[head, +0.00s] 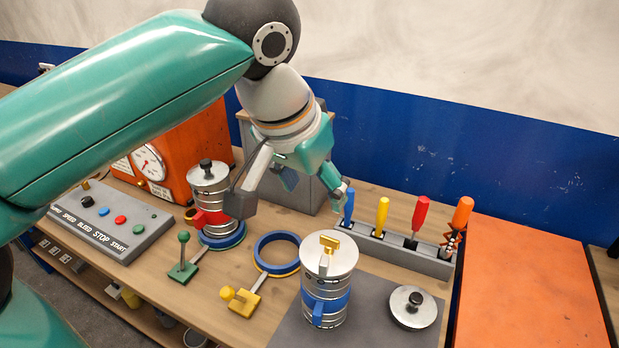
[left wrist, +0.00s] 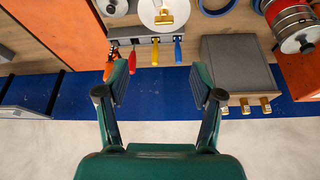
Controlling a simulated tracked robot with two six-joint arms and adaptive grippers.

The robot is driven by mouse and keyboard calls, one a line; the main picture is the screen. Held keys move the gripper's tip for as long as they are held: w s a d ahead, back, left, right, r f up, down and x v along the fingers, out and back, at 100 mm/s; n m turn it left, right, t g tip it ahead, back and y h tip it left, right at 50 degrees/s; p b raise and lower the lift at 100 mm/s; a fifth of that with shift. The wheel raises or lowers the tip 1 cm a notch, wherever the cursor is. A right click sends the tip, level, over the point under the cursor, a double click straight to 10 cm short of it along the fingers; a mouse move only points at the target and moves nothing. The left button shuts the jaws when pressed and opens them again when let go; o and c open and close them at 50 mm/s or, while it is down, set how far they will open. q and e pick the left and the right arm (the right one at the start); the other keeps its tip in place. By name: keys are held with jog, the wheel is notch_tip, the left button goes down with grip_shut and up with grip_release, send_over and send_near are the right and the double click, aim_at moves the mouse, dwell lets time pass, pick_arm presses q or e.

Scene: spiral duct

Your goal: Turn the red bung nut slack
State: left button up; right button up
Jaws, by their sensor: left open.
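A metal canister with a black top knob and a red band (head: 209,190) stands upright in a blue ring at the left of the bench. A red fitting (head: 197,217) sticks out of its side; I cannot tell for sure that it is the bung nut. The canister also shows at the upper right of the left wrist view (left wrist: 288,18). My left gripper (head: 290,196) is open and empty above the bench, in front of the grey box. One finger overlaps the red canister's right edge in the head view. Both fingers (left wrist: 160,85) are clear of anything in the left wrist view.
A blue-banded canister (head: 328,276) with a yellow top piece stands on a dark mat beside a loose lid (head: 413,307). A rack (head: 400,249) holds several coloured-handle tools. A yellow-handled ring clamp (head: 277,254), button panel (head: 112,223) and orange gauge box (head: 190,150) stand around.

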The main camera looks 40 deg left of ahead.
pick_arm(q)
jog(key=shift+s+r, duration=0.25)
jog(key=shift+r, duration=0.35)
jog(key=v, duration=0.7)
jog(key=shift+r, duration=0.2)
jog(key=shift+s, duration=0.1)
jog(key=n+b, duration=0.1)
jog(key=b, duration=0.8)
send_near(330, 238)
jog(key=shift+y, duration=0.3)
jog(key=x, duration=0.3)
jog(key=b+x, duration=0.1)
jog(key=x, duration=0.2)
jog(key=b+x, duration=0.1)
jog(key=x, duration=0.2)
jog(key=shift+d+f, duration=0.2)
jog(key=shift+d, duration=0.05)
jog(key=shift+c, duration=0.4)
jog(key=c, duration=1.1)
